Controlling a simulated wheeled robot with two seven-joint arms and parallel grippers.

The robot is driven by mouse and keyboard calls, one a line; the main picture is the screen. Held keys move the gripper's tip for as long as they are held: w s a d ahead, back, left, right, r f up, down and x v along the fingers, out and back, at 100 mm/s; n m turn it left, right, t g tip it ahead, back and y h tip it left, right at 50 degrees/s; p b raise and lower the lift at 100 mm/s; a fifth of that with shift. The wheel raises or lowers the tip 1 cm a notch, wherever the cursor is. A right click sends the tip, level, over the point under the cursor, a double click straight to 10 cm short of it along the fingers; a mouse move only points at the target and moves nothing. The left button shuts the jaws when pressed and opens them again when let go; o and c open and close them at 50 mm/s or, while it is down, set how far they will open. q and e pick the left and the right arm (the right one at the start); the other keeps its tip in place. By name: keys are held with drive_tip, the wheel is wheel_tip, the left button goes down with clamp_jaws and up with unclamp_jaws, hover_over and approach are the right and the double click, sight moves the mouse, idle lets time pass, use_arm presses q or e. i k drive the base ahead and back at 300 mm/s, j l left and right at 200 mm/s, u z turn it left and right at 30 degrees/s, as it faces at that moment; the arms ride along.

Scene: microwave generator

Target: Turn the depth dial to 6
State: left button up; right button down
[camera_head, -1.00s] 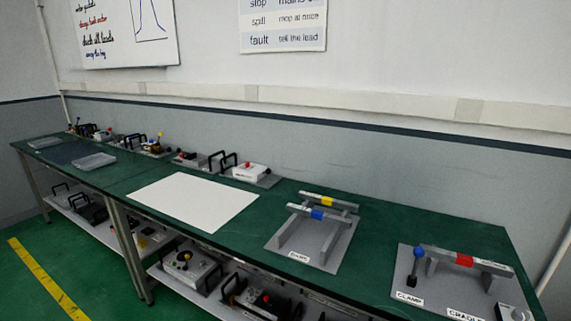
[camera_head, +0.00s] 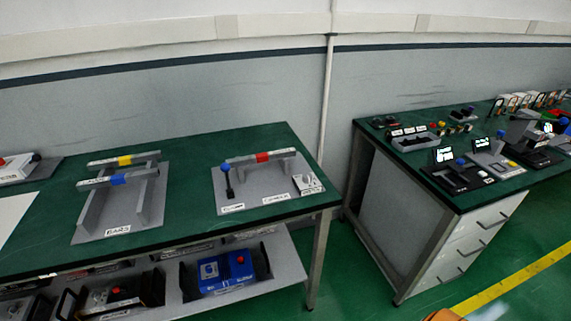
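No dial can be read as the depth dial at this distance. A small white box with a dark knob (camera_head: 308,183) sits at the right end of a grey plate (camera_head: 245,199) on the left bench; its label is too small to read. On the right bench, a device with a lit display and a blue knob (camera_head: 445,157) and another lit device (camera_head: 482,144) stand near the front left. A larger dark machine (camera_head: 540,138) with a blue knob stands to their right.
A green-topped bench (camera_head: 190,150) is at left, with a grey bars fixture (camera_head: 122,195) and a shelf holding a blue box (camera_head: 228,270). A floor gap separates it from the right bench (camera_head: 400,180), which has white drawers (camera_head: 470,245). Green floor with a yellow line (camera_head: 520,280) is clear at right.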

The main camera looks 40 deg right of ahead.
sight(307, 177)
drive_tip(key=z, duration=1)
drive_tip(key=i+l+z, duration=0.1)
drive_tip(key=i, duration=0.15)
